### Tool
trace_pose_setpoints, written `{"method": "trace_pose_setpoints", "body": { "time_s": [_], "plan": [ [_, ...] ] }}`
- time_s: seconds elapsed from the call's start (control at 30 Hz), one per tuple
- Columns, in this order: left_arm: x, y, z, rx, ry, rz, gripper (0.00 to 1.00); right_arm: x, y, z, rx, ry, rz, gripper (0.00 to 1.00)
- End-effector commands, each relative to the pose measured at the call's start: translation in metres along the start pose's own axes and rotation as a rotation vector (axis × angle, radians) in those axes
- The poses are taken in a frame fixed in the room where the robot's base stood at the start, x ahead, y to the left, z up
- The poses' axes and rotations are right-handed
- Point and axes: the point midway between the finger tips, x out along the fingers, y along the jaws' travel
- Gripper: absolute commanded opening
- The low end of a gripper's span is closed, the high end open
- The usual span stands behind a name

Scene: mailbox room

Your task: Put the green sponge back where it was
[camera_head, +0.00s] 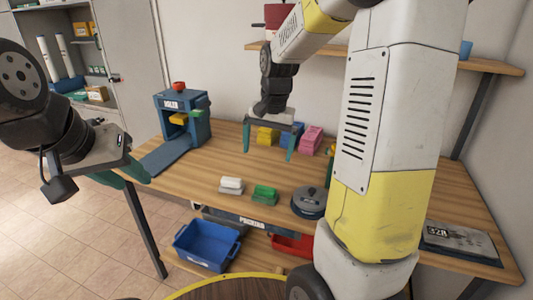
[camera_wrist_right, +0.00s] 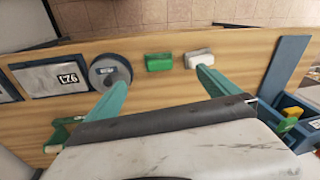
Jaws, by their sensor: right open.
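The green sponge (camera_head: 265,194) lies on the wooden table near its front edge, just right of a white block (camera_head: 231,184). In the right wrist view the green sponge (camera_wrist_right: 158,61) appears between my two fingertips, left of the white block (camera_wrist_right: 199,58), with a small gap between the two. My right gripper (camera_head: 268,152) is open and empty, raised above the table and farther back than the sponge; its teal fingers also show in the wrist view (camera_wrist_right: 158,82). My left gripper (camera_head: 122,176) is off the table's left side; its finger opening is unclear.
Yellow (camera_head: 267,136) and pink (camera_head: 311,140) blocks stand at the back of the table. A round grey device (camera_head: 308,201) sits right of the sponge. A blue machine (camera_head: 183,122) stands at the left end. A blue bin (camera_head: 206,246) is below. Bare table lies behind the sponge.

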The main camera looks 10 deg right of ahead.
Motion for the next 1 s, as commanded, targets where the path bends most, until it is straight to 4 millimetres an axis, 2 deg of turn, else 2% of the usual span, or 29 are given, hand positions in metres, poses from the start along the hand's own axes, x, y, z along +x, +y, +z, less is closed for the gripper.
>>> {"method": "trace_pose_setpoints", "body": {
  "time_s": [0.03, 0.2, 0.3, 0.5, 0.7, 1.0],
  "plan": [
    [0.0, 0.0, 0.0, 0.0, 0.0, 0.0, 0.36, -0.024, 0.005, 0.016, -0.041, 0.035, -0.035, 1.0],
    [0.0, 0.0, 0.0, 0.0, 0.0, 0.0, 0.36, -0.074, 0.02, 0.069, -0.198, 0.141, -0.121, 1.0],
    [0.0, 0.0, 0.0, 0.0, 0.0, 0.0, 0.36, -0.094, 0.03, 0.102, -0.289, 0.21, -0.158, 1.0],
    [0.0, 0.0, 0.0, 0.0, 0.0, 0.0, 0.36, -0.111, 0.046, 0.151, -0.431, 0.327, -0.195, 1.0],
    [0.0, 0.0, 0.0, 0.0, 0.0, 0.0, 0.36, -0.112, 0.052, 0.17, -0.489, 0.374, -0.201, 1.0],
    [0.0, 0.0, 0.0, 0.0, 0.0, 0.0, 0.36, -0.112, 0.052, 0.17, -0.493, 0.376, -0.201, 1.0]
  ]
}}
